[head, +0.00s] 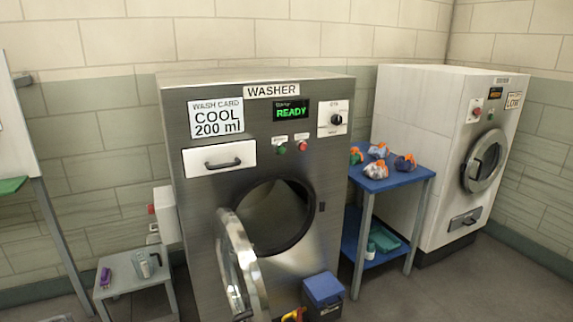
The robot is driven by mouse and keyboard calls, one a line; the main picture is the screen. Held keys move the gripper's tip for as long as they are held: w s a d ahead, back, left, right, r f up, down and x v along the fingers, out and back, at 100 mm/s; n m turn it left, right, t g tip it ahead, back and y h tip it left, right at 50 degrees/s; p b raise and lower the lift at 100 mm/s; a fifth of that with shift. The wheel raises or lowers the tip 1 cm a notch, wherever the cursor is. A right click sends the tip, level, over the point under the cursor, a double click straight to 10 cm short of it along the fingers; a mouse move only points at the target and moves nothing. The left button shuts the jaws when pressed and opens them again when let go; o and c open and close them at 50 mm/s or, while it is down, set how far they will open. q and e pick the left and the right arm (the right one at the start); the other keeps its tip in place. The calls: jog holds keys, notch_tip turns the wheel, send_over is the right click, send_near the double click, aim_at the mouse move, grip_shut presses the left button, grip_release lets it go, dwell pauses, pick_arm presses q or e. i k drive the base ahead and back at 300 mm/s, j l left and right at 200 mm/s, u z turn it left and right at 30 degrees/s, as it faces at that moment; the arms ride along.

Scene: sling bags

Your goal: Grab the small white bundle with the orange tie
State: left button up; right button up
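Several small bundles lie on the top of a blue table (398,184) right of the washer. One whitish bundle with orange (378,150) lies towards the back, and another whitish bundle with orange (376,170) lies nearer the front. A dark blue bundle with orange (405,162) is at the right, and a green and orange one (356,155) is at the left, partly hidden by the washer. They are too small to tell each tie clearly. I cannot make out either of my grippers in the head view.
The steel washer (180,240) stands in the middle, its round door (240,265) swung open at the front. A blue-lidded box (323,288) stands on the floor before it. A white dryer (415,110) is at right. A small grey table (130,287) at left holds a jug.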

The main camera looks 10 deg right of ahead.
aim_at(377, 170)
jog(key=i+l, duration=0.2)
jog(key=l, duration=0.15)
jog(key=i+l, duration=0.15)
jog(key=l, duration=0.25)
jog(key=i+l, duration=0.2)
jog(key=l, duration=0.15)
jog(key=i+l, duration=0.15)
jog(key=l, duration=0.25)
jog(key=i+l, duration=0.2)
jog(key=l, duration=0.15)
jog(key=i+l, duration=0.15)
jog(key=l, duration=0.2)
jog(key=i+l, duration=0.2)
jog(key=l, duration=0.2)
